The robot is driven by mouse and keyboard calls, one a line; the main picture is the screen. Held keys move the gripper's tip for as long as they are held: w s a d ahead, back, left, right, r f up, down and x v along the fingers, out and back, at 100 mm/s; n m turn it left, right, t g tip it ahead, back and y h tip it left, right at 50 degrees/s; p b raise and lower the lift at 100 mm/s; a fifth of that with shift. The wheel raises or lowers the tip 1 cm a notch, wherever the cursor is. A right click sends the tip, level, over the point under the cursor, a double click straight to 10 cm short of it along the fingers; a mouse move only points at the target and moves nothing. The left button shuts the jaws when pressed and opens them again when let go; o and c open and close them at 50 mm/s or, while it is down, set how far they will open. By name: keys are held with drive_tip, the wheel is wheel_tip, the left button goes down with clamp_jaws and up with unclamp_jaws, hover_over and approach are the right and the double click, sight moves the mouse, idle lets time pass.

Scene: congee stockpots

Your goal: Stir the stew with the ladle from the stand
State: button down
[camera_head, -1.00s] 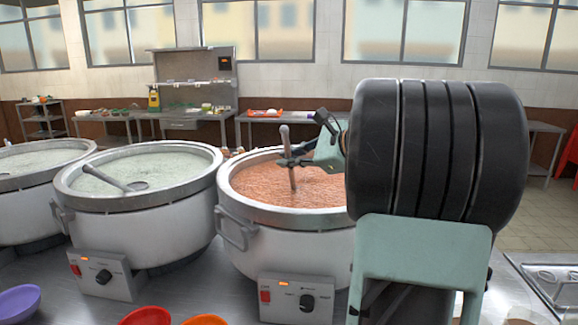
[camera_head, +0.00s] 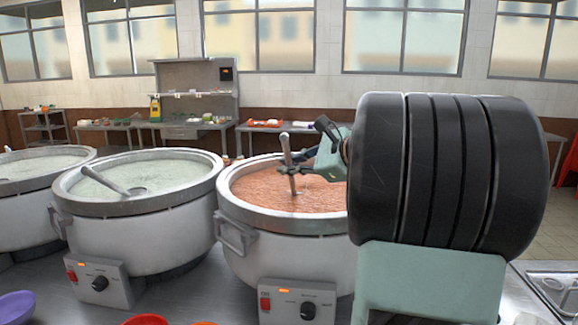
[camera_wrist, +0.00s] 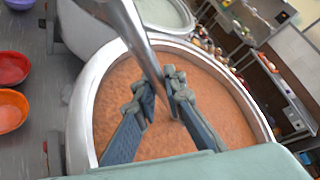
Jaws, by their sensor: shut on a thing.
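The ladle (camera_head: 286,148) is a grey metal rod standing nearly upright, leaning slightly left at its top. Its lower end is sunk in the orange-red stew (camera_head: 255,188), so its bowl is hidden. The stew fills the large grey pot (camera_head: 262,245) in the middle of the head view. My gripper (camera_head: 287,169) is over the stew, its fingers closed around the ladle's handle below the top. In the wrist view my gripper (camera_wrist: 162,88) has its fingertips against the shaft (camera_wrist: 137,38), over the stew (camera_wrist: 205,95).
A second pot (camera_head: 140,215) with pale green content and its own ladle (camera_head: 108,182) stands to the left. Another pot (camera_head: 25,205) is at the far left. A purple bowl (camera_head: 15,306) and a red bowl (camera_head: 145,320) sit in front on the metal counter.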

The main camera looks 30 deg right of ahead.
wheel_tip(320, 180, up, 15)
drive_tip(key=p, duration=1.2)
drive_tip(key=shift+f+b, duration=0.2)
drive_tip(key=shift+b, duration=0.35)
drive_tip(key=shift+r+n+t+b, duration=0.1)
drive_tip(key=shift+n+t+b, duration=0.6)
drive_tip(key=shift+b, duration=2.4)
